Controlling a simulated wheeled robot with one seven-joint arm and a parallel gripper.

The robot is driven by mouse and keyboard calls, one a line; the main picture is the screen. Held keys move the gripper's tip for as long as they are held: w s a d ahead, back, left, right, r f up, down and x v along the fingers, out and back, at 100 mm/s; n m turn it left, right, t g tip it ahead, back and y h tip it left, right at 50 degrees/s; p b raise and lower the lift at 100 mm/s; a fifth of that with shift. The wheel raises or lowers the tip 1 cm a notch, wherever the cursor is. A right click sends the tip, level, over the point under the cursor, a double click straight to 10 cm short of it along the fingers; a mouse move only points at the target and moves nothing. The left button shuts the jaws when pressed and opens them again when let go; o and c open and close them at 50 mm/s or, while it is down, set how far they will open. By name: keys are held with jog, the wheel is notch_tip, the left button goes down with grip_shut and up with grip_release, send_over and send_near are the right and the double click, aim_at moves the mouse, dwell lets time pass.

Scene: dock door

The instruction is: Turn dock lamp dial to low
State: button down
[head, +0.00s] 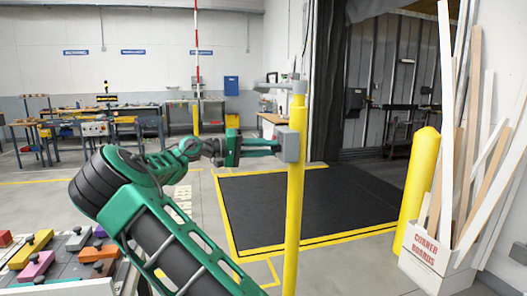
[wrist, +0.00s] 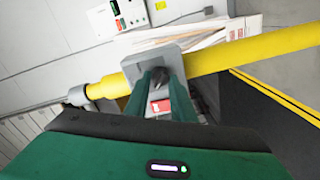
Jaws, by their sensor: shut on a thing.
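A grey control box (head: 289,144) is fixed to a slim yellow post (head: 295,205). In the wrist view the box's grey face (wrist: 143,60) lies across the tilted post (wrist: 250,55). My gripper (head: 272,146) reaches the box from the left. In the wrist view my gripper (wrist: 163,82) has its two green fingers closed around a small dark dial (wrist: 161,74) on that face. The fingers hide most of the dial, so its setting and any marks cannot be read. A grey lamp fitting (head: 282,82) tops the post.
A thicker yellow bollard (head: 417,190) and a white box of corner boards (head: 437,262) stand at the right. A black dock plate (head: 310,205) lies behind the post. A tray of coloured blocks (head: 75,255) is at the lower left. Workbenches line the back wall.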

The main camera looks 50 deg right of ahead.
jog(key=shift+w+f+n, duration=0.1)
jog(key=shift+f+n, duration=0.05)
jog(key=shift+n, duration=0.95)
jog(key=shift+w+f+n, duration=0.1)
jog(key=shift+n, duration=1)
jog(key=c, duration=1.5)
grip_release()
jog(key=v, duration=1)
jog(key=shift+w+a, duration=0.2)
jog(key=shift+w, duration=0.25)
jog(key=shift+s, duration=0.1)
